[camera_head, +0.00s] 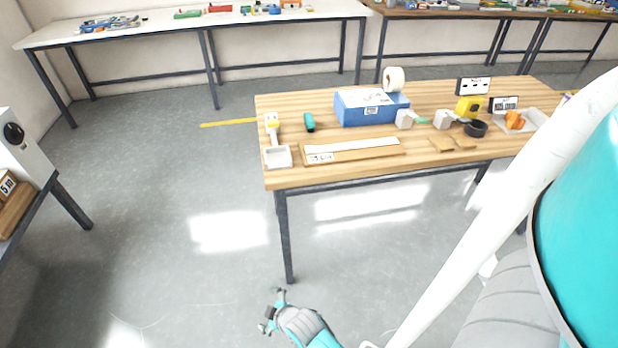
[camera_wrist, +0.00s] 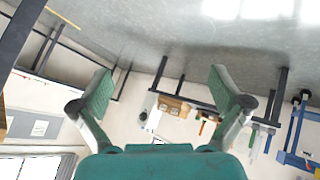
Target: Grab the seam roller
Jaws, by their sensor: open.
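The wooden worktable (camera_head: 350,173) stands ahead. No object on it is clearly recognisable as the seam roller at this size. A small teal tool (camera_head: 309,122) lies near its left end. A tool with a yellow top and pale handle (camera_head: 271,124) lies left of it. Small grey blocks (camera_head: 405,119) with a green part between them lie right of the blue box. My gripper (camera_head: 270,310) is low in front of the table, well apart from it. Its fingers are spread and empty in the wrist view (camera_wrist: 160,78), which shows floor, wall and distant furniture.
A blue box (camera_head: 365,112) stands at mid-table with a pale tape roll (camera_head: 394,79) at its back right. A white tray (camera_head: 277,157) and a long pale strip (camera_head: 352,148) lie along the front. A black ring (camera_head: 475,128) lies farther right. Grey floor (camera_head: 180,220) left is clear.

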